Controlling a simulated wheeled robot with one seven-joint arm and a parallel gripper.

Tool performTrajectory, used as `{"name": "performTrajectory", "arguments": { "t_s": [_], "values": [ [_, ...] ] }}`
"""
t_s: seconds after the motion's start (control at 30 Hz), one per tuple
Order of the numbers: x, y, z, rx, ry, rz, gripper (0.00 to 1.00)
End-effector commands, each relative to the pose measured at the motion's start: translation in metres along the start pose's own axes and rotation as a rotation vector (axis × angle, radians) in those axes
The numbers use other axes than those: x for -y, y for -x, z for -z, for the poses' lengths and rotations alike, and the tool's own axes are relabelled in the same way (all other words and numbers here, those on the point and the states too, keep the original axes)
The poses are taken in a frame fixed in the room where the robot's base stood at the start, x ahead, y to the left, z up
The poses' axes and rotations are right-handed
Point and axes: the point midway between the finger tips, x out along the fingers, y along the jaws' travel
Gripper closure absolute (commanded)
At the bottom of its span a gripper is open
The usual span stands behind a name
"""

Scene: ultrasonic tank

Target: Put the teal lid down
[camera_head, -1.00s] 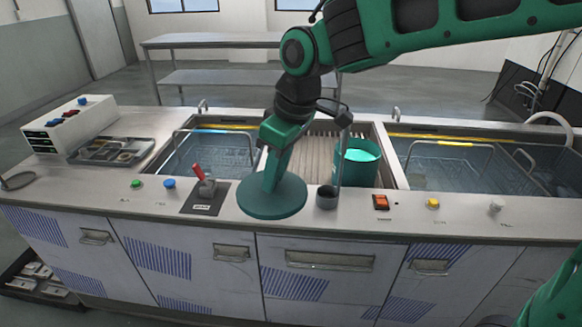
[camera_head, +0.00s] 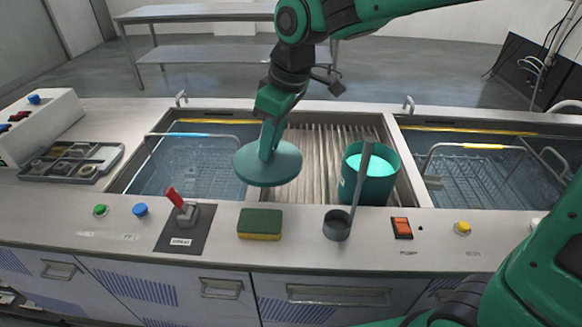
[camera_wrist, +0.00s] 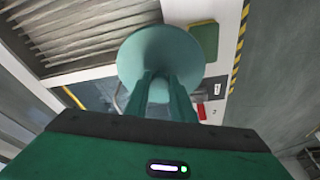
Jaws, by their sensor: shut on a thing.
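The teal lid (camera_head: 250,170) is a round disc held roughly flat by my gripper (camera_head: 267,148). In the head view it hangs over the left part of the ribbed middle section, overlapping the edge of the left basin. In the wrist view the lid (camera_wrist: 160,50) lies beyond my two fingers (camera_wrist: 160,95), which are closed on its knob; the knob is mostly hidden between them. A teal pot (camera_head: 381,187) with bright cyan liquid stands uncovered on the ribbed section (camera_head: 320,165), to the right of the lid.
A green and yellow sponge (camera_head: 260,224), a grey cup (camera_head: 337,226) with a tall handle, and a red lever (camera_head: 180,205) line the front counter. Basins with wire baskets (camera_head: 205,160) lie left and right. A parts tray (camera_head: 75,162) sits at the left.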

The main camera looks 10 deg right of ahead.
Motion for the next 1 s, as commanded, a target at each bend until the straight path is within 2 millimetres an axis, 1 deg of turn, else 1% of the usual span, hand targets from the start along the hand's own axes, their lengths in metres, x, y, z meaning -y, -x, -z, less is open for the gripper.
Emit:
{"name": "performTrajectory", "arguments": {
  "t_s": [0.03, 0.3, 0.4, 0.5, 0.6, 0.73, 1.0],
  "values": [
    [-0.011, -0.006, -0.004, 0.003, -0.007, 0.0, 1.0],
    [-0.064, -0.036, -0.018, 0.002, -0.005, 0.001, 1.0],
    [-0.08, -0.045, -0.022, 0.003, -0.003, 0.001, 1.0],
    [-0.091, -0.051, -0.025, 0.001, -0.002, 0.001, 1.0],
    [-0.097, -0.054, -0.026, 0.0, 0.0, 0.001, 1.0],
    [-0.097, -0.06, -0.028, 0.002, 0.001, 0.002, 1.0],
    [-0.097, -0.092, -0.036, 0.001, 0.002, 0.002, 1.0]
  ]
}}
